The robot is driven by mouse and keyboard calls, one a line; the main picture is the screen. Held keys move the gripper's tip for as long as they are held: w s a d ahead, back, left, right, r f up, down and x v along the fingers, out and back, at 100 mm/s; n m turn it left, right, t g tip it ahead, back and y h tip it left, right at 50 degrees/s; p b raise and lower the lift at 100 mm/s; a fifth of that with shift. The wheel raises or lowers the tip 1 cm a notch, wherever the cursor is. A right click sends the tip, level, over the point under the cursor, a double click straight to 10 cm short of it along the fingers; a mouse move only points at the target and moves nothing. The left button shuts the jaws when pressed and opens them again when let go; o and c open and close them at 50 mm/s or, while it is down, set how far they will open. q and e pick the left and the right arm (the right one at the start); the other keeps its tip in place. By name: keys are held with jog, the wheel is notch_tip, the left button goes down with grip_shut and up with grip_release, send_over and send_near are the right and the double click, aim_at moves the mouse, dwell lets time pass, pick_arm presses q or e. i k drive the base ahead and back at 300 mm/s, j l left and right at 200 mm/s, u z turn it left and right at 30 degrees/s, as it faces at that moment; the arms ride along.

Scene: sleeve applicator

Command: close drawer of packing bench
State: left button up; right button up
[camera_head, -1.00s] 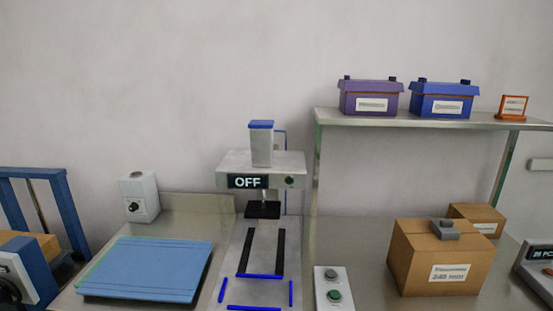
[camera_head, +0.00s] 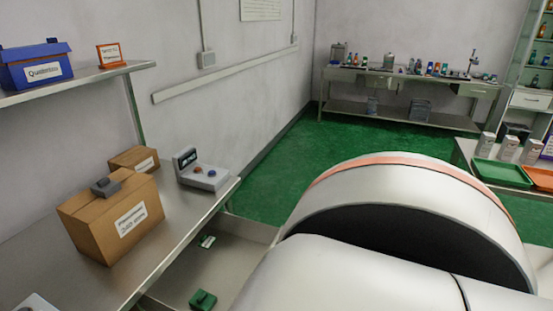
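The near steel bench (camera_head: 190,228) runs along the left, with cardboard boxes on top. Below its right edge a pale tray-like surface (camera_head: 178,277) sticks out, holding a green object (camera_head: 203,299) and a smaller green-and-white item (camera_head: 207,241). It looks like an open drawer, but I cannot tell for certain; my arm hides its right part. The far bench (camera_head: 400,76) has a drawer front (camera_head: 478,91) at its right end, which looks shut. A large white arm link of mine fills the lower right. Neither gripper shows.
A large carton (camera_head: 88,235), a smaller carton (camera_head: 128,158) and a grey control box (camera_head: 205,176) stand on the near bench. A blue bin (camera_head: 35,70) is on the shelf above. Green floor (camera_head: 290,165) is open beyond. Green (camera_head: 500,174) and orange trays lie on the right table.

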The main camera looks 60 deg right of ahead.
aim_at(222, 271)
jog(key=l+z, duration=0.1)
jog(key=z, duration=1.8)
jog(key=i+l+u, duration=0.2)
jog(key=i+l, duration=0.05)
jog(key=l, duration=0.05)
